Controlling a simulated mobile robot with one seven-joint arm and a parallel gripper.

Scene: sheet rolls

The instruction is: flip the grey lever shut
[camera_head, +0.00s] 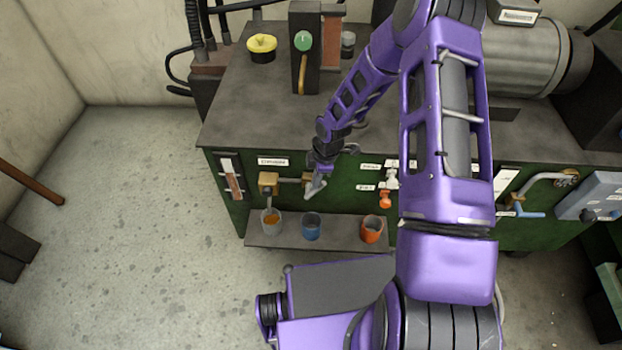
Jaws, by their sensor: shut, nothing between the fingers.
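My gripper (323,170) is at the green front of the bench, above and behind the blue cup in the picture. It is shut and empty. A light grey piece (315,188) that looks like the grey lever slants down and left right at the gripper's tip. I cannot tell whether they touch, and the gripper and wrist partly hide the fitting behind. A brass valve body (268,181) with a short pipe to its right is just left of the gripper.
A shelf (342,225) below holds a clear cup (271,223) with orange contents, a blue cup (311,227) and an orange cup (372,230). An orange tap (385,200) is right of the gripper. A blue lever (526,213) is far right.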

